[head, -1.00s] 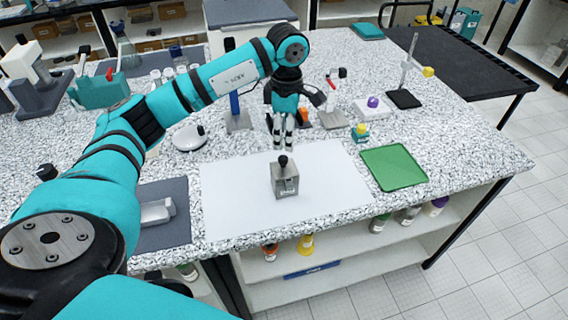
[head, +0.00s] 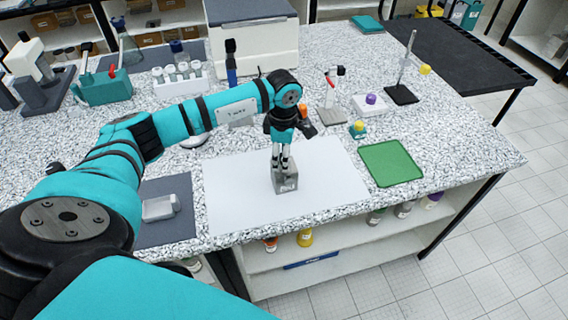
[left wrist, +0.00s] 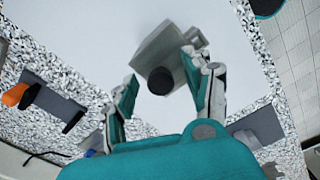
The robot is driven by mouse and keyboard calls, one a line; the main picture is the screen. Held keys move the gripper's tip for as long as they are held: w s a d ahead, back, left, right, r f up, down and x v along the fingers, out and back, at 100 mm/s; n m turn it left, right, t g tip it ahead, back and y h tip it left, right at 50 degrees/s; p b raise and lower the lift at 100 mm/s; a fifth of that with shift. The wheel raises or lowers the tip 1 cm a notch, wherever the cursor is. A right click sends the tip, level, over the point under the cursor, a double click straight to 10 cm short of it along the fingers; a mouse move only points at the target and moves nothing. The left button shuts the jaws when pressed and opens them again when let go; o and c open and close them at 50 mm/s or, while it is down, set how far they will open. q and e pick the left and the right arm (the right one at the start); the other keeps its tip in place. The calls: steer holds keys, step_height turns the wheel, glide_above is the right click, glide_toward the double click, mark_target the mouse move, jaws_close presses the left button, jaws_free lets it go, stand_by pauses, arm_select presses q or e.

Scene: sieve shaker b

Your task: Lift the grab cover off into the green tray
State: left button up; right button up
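The grab cover seems to be the black knob (left wrist: 160,81) and top of a small grey metal block (head: 286,181). The block stands upright on the white mat. It also shows in the left wrist view (left wrist: 158,48); I cannot tell where cover and body part. My left gripper (head: 281,165) points down at the block's top. In the left wrist view its fingers (left wrist: 170,88) are apart on either side of the knob, with gaps showing. In the head view the fingers hide the knob. The green tray (head: 391,164) lies flat and empty right of the mat. My right gripper is out of view.
The white mat (head: 235,205) is otherwise bare. A small bottle with a yellow cap (head: 358,127) stands behind the tray. A purple-topped item (head: 371,99) and a stand (head: 405,80) are farther back. A dark mat (head: 165,225) with a pale object lies left. The bench's front edge is close.

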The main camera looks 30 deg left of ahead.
arm_select(q)
jaws_close()
steer(key=shift+r, duration=0.15)
